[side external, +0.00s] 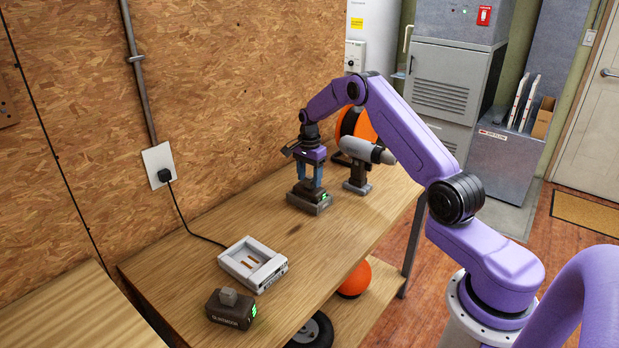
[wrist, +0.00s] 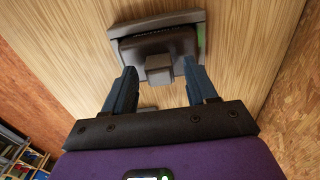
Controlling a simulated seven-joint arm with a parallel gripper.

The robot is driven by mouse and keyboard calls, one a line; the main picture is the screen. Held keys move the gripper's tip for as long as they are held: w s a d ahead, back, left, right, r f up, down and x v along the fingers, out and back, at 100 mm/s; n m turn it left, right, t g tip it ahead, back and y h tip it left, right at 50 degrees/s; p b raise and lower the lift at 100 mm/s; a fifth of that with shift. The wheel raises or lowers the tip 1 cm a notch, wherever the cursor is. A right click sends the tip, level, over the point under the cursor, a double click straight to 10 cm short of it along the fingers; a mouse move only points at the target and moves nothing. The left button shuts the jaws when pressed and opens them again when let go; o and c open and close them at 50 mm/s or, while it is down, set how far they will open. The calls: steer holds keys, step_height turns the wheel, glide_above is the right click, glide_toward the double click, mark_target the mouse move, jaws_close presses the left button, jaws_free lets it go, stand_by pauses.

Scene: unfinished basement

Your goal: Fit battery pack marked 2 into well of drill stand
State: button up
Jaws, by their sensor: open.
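My gripper (side external: 308,185) is open above the far part of the bench, fingers pointing down. In the wrist view my gripper (wrist: 160,70) has its blue fingers either side of the grey top post of a dark battery pack (wrist: 128,44). Gaps show beside the post. This pack (side external: 303,192) sits upright on or in a grey base (side external: 318,208), perhaps the stand's well, with a green light on one side. How deep it sits is unclear. A second dark pack (side external: 229,310), with lettering and a green light, stands on the near bench. I cannot read a 2 on either.
A white charger (side external: 242,268), its bay empty, lies mid-bench with a cord to the wall outlet (side external: 158,165). A grey drill (side external: 361,150) and an orange reel (side external: 347,122) stand just beyond my gripper. The bench (side external: 345,238) is clear between charger and base.

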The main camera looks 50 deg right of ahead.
step_height(320, 180, up, 12)
steer(key=f, duration=0.1)
steer(key=s+a+r+n, duration=0.2)
steer(key=a+r+n, duration=0.15)
steer(key=a, duration=0.45)
steer(key=s+a+r+n, duration=0.2)
steer(key=a+n, duration=0.2)
steer(key=a, duration=0.4)
steer(key=s+a+r+n, duration=0.2)
steer(key=s+a+n, duration=0.5)
steer(key=s+a, duration=0.3)
steer(key=s+a+n, duration=0.2)
steer(key=s+n, duration=0.2)
steer(key=s, duration=0.3)
steer(key=s+a+n, duration=0.3)
steer(key=s+n, duration=0.1)
steer(key=s, duration=0.3)
steer(key=s+d+f+n, duration=0.1)
steer(key=s+d+n, duration=0.1)
steer(key=s+n, duration=0.2)
steer(key=s+d+f+n, duration=0.1)
steer(key=s+n, duration=0.3)
steer(key=s, duration=0.6)
steer(key=shift+s+d, duration=0.35)
